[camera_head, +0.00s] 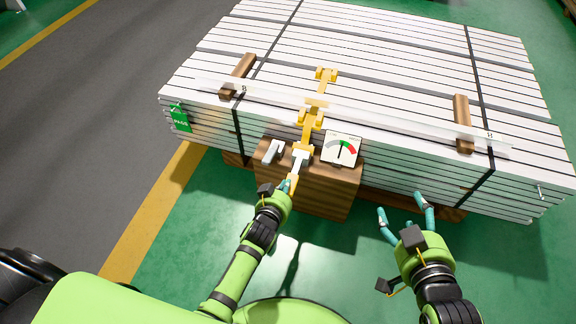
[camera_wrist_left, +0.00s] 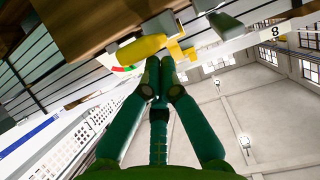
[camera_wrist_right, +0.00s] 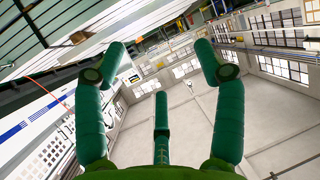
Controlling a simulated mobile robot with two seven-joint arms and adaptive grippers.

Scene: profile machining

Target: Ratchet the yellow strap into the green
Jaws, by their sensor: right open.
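The ratchet's yellow handle (camera_head: 291,181) points down toward my left gripper (camera_head: 286,187). In the left wrist view the handle (camera_wrist_left: 140,50) lies just beyond my fingertips, which are together; I cannot tell whether they touch it. A gauge (camera_head: 341,148) with grey, green and red sectors stands right of the ratchet. Its needle points roughly upward; the exact reading is too small to tell. My right gripper (camera_head: 403,213) is open and empty, right of the wooden block.
The profile stack (camera_head: 380,60) has dark bands and brown wooden battens (camera_head: 462,122). A wooden block (camera_head: 318,187) stands in front of it under the ratchet and gauge. A grey bracket (camera_head: 273,151) is on its left. A green PASS tag (camera_head: 180,120) hangs at far left. Green floor is clear around my right gripper.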

